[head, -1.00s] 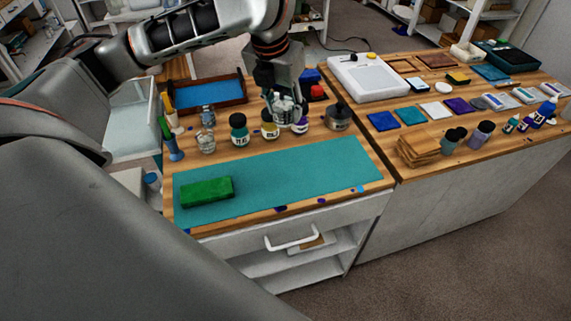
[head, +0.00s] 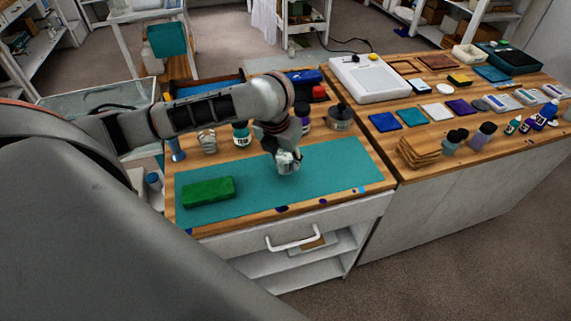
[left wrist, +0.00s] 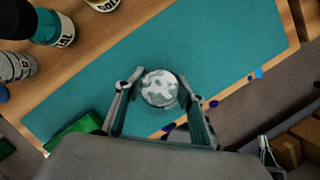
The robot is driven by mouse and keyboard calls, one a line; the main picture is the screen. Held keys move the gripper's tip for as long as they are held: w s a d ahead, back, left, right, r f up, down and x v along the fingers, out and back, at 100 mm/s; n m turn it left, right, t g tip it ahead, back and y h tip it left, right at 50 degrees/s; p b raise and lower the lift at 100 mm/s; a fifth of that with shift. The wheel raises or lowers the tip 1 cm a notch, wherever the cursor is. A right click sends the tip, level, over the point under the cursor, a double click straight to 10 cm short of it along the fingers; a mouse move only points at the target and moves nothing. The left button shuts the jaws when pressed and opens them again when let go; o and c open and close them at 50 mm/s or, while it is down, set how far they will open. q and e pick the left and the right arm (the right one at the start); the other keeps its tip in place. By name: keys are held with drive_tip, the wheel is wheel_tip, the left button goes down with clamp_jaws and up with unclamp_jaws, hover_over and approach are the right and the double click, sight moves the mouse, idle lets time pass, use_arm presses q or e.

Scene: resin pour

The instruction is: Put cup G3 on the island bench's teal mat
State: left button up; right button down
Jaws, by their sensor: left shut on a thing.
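My left gripper (head: 284,157) is over the right half of the teal mat (head: 335,160) on the island bench. It is shut on a small clear cup (head: 289,166), taken as cup G3; its label cannot be read. In the left wrist view the cup (left wrist: 159,88) shows from above as a round whitish rim between the two fingers (left wrist: 162,97), with the mat (left wrist: 215,50) around it. I cannot tell whether the cup's base touches the mat. My right gripper is not in view.
A green block (head: 208,192) lies on the mat's left part. Behind the mat stand a clear stacked cup (head: 207,141), a teal-labelled bottle (head: 241,135) and a grey pot (head: 339,118). The mat's right end is bare. Blue stains mark the bench's front edge.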

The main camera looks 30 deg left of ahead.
use_arm(q)
wheel_tip(320, 180, down, 2)
drive_tip(key=shift+f, duration=0.25)
drive_tip(key=shift+f, duration=0.15)
drive_tip(key=o, duration=0.9)
drive_tip(key=v, duration=1.1)
drive_tip(key=shift+r, duration=0.3)
drive_tip(key=shift+s+r, duration=0.15)
drive_tip(key=shift+r, duration=0.2)
drive_tip(key=shift+d, duration=0.1)
